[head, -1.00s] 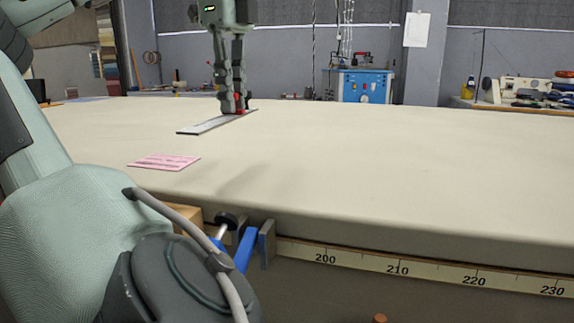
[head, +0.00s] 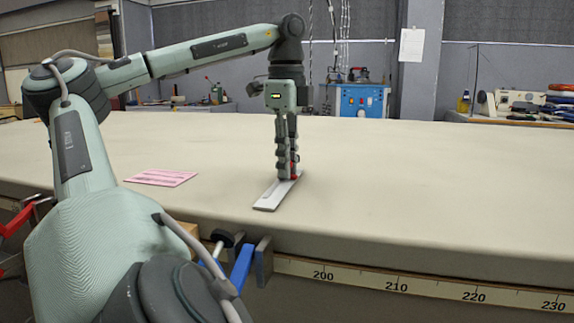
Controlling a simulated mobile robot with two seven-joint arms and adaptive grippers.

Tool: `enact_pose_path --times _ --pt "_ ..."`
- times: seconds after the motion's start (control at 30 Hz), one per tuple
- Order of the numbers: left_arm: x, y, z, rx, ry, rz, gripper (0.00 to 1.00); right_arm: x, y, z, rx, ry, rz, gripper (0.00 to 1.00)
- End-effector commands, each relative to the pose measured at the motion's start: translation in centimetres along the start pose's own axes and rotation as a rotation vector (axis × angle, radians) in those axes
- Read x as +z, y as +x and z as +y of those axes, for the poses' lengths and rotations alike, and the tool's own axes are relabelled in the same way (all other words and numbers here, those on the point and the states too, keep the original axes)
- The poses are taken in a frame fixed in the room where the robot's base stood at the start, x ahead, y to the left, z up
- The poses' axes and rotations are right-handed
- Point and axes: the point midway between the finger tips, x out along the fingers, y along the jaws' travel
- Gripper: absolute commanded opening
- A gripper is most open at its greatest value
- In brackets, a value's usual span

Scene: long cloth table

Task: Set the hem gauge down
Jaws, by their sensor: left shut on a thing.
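The hem gauge (head: 270,200) is a flat, pale strip with a small red part by the fingertips. My left gripper (head: 288,176) points straight down and is shut on the gauge. The gauge lies flat, at or just above the cloth table (head: 420,180), right of the pink patterned piece; I cannot tell whether it touches the cloth. The fingers hide part of its far end. My right gripper is not in view.
A pink patterned flat piece (head: 160,177) lies left of the gauge. A blue clamp (head: 241,268) sits at the table's front edge, beside a measuring tape (head: 400,284). The cloth to the right is bare.

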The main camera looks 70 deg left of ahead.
Motion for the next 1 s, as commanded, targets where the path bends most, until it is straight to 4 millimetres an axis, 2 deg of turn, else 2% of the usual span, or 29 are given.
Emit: enact_pose_path --times 0.43,0.47,0.6,1.0 --pt "0.04 0.12 0.01 -0.001 -0.001 0.000 0.00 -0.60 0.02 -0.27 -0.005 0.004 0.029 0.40" --pt "0.03 0.11 0.01 0.000 -0.001 0.000 0.19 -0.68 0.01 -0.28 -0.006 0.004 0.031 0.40" --pt "0.03 0.10 0.02 0.000 -0.001 0.000 0.36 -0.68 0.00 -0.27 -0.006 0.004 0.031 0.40" --pt "0.03 -0.13 0.01 0.000 -0.001 0.000 0.36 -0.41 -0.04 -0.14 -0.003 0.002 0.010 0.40"
